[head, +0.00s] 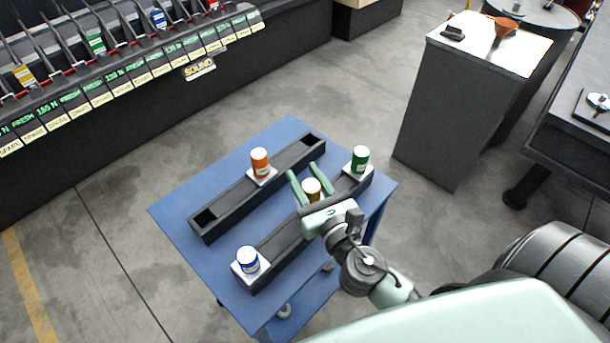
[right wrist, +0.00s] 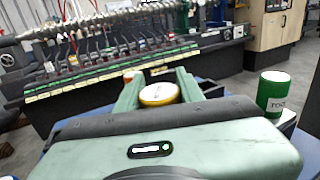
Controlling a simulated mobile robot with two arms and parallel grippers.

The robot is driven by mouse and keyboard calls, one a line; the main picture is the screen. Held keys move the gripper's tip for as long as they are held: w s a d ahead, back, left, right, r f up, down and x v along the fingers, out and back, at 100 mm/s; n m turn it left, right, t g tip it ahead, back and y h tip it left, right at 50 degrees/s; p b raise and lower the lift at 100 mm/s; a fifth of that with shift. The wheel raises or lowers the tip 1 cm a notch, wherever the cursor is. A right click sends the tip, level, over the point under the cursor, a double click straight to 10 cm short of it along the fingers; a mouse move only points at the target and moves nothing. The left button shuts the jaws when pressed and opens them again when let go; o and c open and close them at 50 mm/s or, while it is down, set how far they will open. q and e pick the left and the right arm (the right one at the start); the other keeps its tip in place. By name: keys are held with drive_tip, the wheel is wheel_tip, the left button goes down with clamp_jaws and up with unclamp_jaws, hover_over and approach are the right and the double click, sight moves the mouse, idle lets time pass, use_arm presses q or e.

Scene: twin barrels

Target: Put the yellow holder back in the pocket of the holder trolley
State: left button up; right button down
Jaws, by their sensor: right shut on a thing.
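My right gripper (head: 303,170) is shut on the yellow holder (head: 312,190), a small can with a white top, its two fingers on either side of it. The can also shows between the fingers in the right wrist view (right wrist: 160,94). It is over the middle of the front dark rack (head: 285,240) on the blue holder trolley (head: 212,178). The gripper hides its base, so I cannot tell whether it sits in a pocket or hangs above. The back rack (head: 238,198) has open pockets at its left and right ends. My left gripper is not in view.
A blue holder (head: 247,260) stands at the front rack's left end and a green one (head: 360,160) at its right end. An orange holder (head: 260,162) stands mid back rack. A dark cabinet (head: 450,120) stands to the right; a long machine rack (head: 130,100) lies behind.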

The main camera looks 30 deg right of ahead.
drive_tip(key=shift+f+b, duration=1.75)
drive_tip(key=shift+f, duration=0.25)
drive_tip(key=c, duration=0.8)
unclamp_jaws()
drive_tip(key=shift+c, duration=0.2)
drive_tip(key=shift+s+f, duration=0.1)
drive_tip(key=shift+f, duration=0.05)
drive_tip(key=s+b, duration=0.3)
drive_tip(key=s, duration=0.4)
drive_tip(key=shift+s+a, duration=0.15)
drive_tip(key=shift+s, duration=0.15)
